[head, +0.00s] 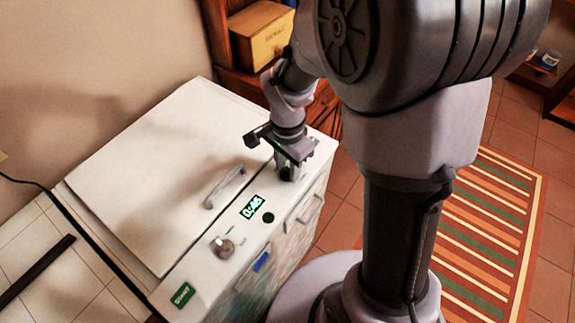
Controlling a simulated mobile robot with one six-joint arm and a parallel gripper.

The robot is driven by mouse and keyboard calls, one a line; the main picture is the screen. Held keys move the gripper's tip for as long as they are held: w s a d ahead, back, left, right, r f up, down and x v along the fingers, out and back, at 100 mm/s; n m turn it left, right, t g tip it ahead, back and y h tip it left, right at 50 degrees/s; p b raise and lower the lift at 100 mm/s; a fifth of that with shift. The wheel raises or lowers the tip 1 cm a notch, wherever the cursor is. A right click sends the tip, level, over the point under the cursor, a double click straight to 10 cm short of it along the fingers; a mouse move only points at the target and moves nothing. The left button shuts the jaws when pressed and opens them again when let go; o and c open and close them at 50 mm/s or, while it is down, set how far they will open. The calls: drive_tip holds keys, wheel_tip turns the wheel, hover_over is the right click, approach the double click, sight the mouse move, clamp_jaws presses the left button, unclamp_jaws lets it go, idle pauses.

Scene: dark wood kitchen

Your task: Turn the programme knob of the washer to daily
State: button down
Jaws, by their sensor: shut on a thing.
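The washer (150,180) is a white machine with a large lid on top and a control strip along its front edge. My gripper (291,166) points down at the far right end of this strip. It is shut on a small knob (289,174), which is mostly hidden by the fingers. Its setting and any marks around it cannot be read, so whether it points to daily cannot be told. A second, silver knob (223,246) stands on the strip further left. A lit green display (251,207) and a dark round button (268,217) lie between the two knobs.
A curved lid handle (225,187) stands up behind the strip. A green label (182,295) is at the strip's left end. A wooden shelf with a yellow box (260,34) stands behind the washer. A striped rug (485,235) lies on the tiles at right.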

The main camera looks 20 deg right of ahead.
sight(288, 169)
drive_tip(key=c, duration=1)
unclamp_jaws()
drive_tip(key=shift+o, duration=0.2)
wheel_tip(288, 169, up, 17)
drive_tip(key=p, duration=0.7)
drive_tip(key=shift+r, duration=0.2)
drive_tip(key=s+a+r+n+t+b, duration=0.1)
drive_tip(key=s+n+t, duration=0.1)
drive_tip(key=s, duration=0.2)
drive_tip(key=s+a+r+n+t+y+b, duration=0.1)
drive_tip(key=s+n+t+b, duration=0.1)
drive_tip(key=s+n, duration=0.1)
drive_tip(key=s+a+r+n+t+y+b, duration=0.1)
drive_tip(key=s+n, duration=0.2)
drive_tip(key=s, duration=0.3)
drive_tip(key=shift+a+r+t+b, duration=0.25)
drive_tip(key=shift+a+t+b, duration=0.1)
drive_tip(key=shift+t, duration=0.05)
